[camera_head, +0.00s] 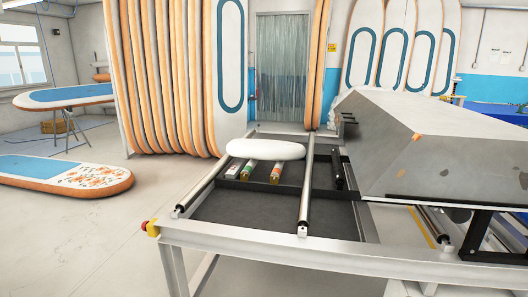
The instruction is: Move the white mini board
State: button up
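The white mini board (265,149) is an oval, plain white board. It lies flat near the far end of a metal-framed table (262,249), across the space between two long silver rollers. Its left end is close to the left roller (203,186) and its right end is close to the right roller (306,190). I cannot tell exactly what it rests on. My gripper is not in view.
Several small containers (275,172) lie just in front of the board in a dark tray. A large grey angular block (425,150) rises right of the table. A red-and-yellow button (149,228) sits at the near-left corner. Floor at left is partly clear.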

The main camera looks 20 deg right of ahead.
aim_at(249, 148)
jog(key=z, duration=0.6)
jog(key=i+j+z, duration=0.1)
jog(key=z, duration=1.15)
jog(key=j+z, duration=0.15)
jog(key=z, duration=0.5)
jog(key=j+z, duration=0.1)
jog(key=z, duration=1.1)
jog(key=j+z, duration=0.1)
jog(key=z, duration=0.55)
jog(key=k+z, duration=0.1)
jog(key=z, duration=0.5)
jog(key=k+z, duration=0.35)
jog(key=k+j+u, duration=0.15)
jog(key=k, duration=0.35)
jog(key=k+j+u, duration=0.2)
jog(key=k, duration=0.25)
jog(key=k+l+u, duration=0.1)
jog(key=k+u, duration=0.5)
jog(key=k, duration=0.2)
jog(key=k+l, duration=0.1)
jog(key=k, duration=0.3)
jog(key=k+l+u, duration=0.1)
jog(key=k, duration=0.25)
